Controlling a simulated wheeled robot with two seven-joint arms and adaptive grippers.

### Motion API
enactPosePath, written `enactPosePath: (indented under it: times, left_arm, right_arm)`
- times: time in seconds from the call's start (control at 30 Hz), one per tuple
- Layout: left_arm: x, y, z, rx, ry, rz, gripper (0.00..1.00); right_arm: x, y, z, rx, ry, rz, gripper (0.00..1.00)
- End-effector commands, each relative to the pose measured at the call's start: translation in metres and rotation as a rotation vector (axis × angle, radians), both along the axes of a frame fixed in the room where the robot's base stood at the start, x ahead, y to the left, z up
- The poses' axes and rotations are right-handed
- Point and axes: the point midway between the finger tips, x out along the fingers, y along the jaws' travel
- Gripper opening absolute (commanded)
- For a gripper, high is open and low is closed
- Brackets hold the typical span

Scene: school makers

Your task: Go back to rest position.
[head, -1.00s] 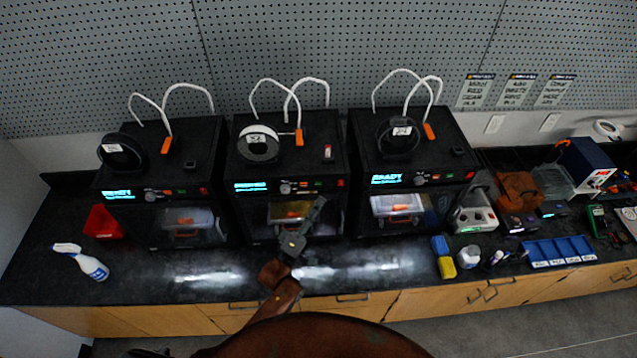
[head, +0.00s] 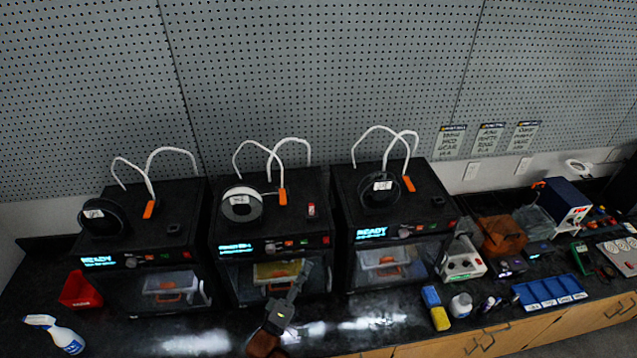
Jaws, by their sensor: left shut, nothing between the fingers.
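My left gripper (head: 296,282) shows in the lower middle of the head view, in front of the middle printer (head: 272,212). It is shut and empty, its tip pointing up toward that printer's front opening. I cannot tell whether it touches the printer. Behind it, a yellowish plate and an orange piece (head: 278,270) show inside the middle printer.
A left printer (head: 140,233) and a right printer (head: 388,208) flank the middle one on the black bench. A spray bottle (head: 55,333) and red bin (head: 80,290) stand left. A blue tray (head: 550,292) and sponges (head: 435,307) lie right.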

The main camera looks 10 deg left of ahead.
Motion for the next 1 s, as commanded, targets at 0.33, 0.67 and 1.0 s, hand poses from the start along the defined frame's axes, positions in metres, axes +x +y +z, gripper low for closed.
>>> enactPosePath:
  times: [0.33, 0.67, 1.0]
  left_arm:
    - [-0.002, 0.017, -0.032, 0.219, 0.139, 0.087, 0.0]
    - [-0.067, 0.099, -0.121, 0.864, 0.543, 0.167, 0.0]
    - [-0.198, 0.185, -0.166, 1.35, 0.898, 0.013, 0.0]
  right_arm:
    - [0.0, 0.0, 0.0, 0.0, 0.0, 0.0, 0.41]
    - [0.0, 0.0, 0.0, 0.0, 0.0, 0.0, 0.41]
    - [0.0, 0.0, 0.0, 0.0, 0.0, 0.0, 0.41]
